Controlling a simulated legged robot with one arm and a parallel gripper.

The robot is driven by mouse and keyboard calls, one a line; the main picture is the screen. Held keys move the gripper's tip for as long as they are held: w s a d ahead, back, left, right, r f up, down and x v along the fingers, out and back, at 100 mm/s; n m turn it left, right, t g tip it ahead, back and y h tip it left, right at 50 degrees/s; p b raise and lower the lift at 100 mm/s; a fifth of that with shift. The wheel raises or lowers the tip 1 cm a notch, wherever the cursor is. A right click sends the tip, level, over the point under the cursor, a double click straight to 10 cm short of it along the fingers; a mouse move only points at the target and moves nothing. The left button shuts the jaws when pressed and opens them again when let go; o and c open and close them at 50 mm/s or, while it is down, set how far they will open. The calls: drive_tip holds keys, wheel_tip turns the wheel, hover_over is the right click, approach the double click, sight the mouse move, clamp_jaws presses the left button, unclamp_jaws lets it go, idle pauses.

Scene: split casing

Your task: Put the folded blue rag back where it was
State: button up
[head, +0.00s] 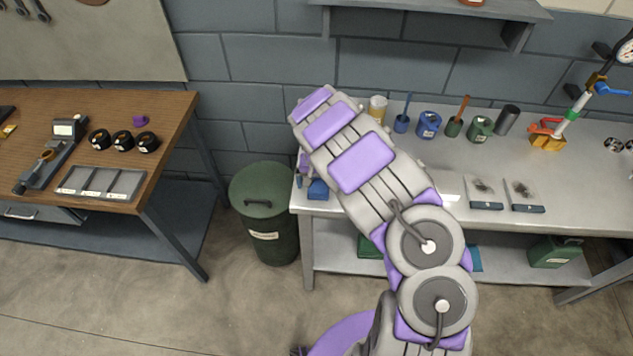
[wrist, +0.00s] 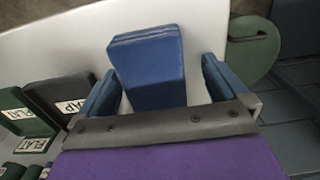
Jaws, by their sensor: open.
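The folded blue rag (wrist: 148,66) shows in the wrist view as a thick blue pad with layered edges at its far end. It lies on the pale bench top, between the two spread fingers of my gripper (wrist: 160,70). Gaps show between the rag and both fingers, and its near end is hidden behind the gripper's grey front edge. In the head view the rag (head: 318,190) is a small blue patch at the left end of the grey bench (head: 345,212). My arm hides most of the gripper there.
A green lidded bin (head: 265,210) stands left of the bench; its lid shows in the wrist view (wrist: 257,48). Dark labelled containers (wrist: 60,100) stand left of the gripper. Cups and tools line the bench back. A wooden table (head: 100,200) stands at left.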

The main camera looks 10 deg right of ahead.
sight(317, 182)
wheel_tip(317, 182, up, 12)
drive_tip(key=p, duration=0.1)
drive_tip(key=shift+p, duration=0.35)
drive_tip(key=s+d+r+h, duration=0.1)
drive_tip(key=s+d+r, duration=0.3)
drive_tip(key=s+r, duration=1.05)
drive_tip(key=s+a+r+n+g, duration=0.1)
drive_tip(key=s+a, duration=0.1)
drive_tip(key=s, duration=1.1)
drive_tip(key=s+a+r+n+y, duration=0.1)
drive_tip(key=s+n, duration=0.1)
drive_tip(key=s, duration=1.2)
drive_tip(key=shift+s+a+n+g, duration=0.3)
drive_tip(key=shift+a+g, duration=0.1)
drive_tip(key=shift+r, duration=0.1)
